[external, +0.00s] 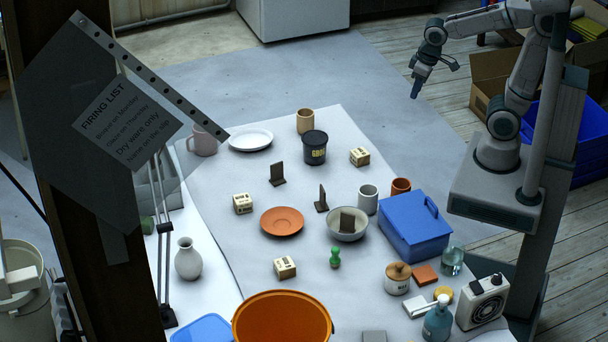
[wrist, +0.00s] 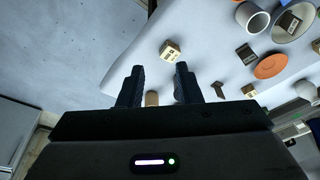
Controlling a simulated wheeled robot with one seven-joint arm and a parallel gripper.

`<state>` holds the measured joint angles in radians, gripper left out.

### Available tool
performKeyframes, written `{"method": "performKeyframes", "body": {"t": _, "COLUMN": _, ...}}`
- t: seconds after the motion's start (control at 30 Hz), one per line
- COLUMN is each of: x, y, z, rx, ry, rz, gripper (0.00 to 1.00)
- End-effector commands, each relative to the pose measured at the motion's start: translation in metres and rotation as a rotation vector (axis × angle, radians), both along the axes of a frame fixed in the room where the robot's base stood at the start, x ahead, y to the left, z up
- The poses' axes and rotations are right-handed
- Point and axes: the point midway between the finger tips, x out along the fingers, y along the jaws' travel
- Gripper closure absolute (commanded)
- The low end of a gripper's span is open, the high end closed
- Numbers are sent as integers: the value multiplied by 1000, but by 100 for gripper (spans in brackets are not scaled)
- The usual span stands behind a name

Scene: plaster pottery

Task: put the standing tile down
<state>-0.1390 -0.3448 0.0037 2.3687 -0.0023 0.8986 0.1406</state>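Two dark brown tiles stand upright on the pale table in the external view: one at the back (external: 277,174) and one nearer the middle (external: 321,199), each with a wider foot. My gripper (external: 433,78) is raised beyond the table's far right side, away from all tiles. Its fingers (wrist: 158,72) are apart with nothing held between them.
An orange plate (external: 282,222), a black jar (external: 314,148), a grey mug (external: 368,200) and stamped blocks (external: 243,203) stand near the tiles. A blue box (external: 413,228) stands at the table's right. A green pawn-shaped piece (external: 335,258) is in front of the bowl.

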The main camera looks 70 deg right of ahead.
Motion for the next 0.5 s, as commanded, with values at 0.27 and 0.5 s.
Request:
{"method": "performKeyframes", "body": {"t": 0.27, "x": -46, "y": -37, "z": -5, "rx": -23, "ry": -43, "rz": -5, "gripper": 69}}
{"method": "performKeyframes", "body": {"t": 0.5, "x": -51, "y": -40, "z": -6, "rx": -27, "ry": -45, "rz": -2, "gripper": 69}}
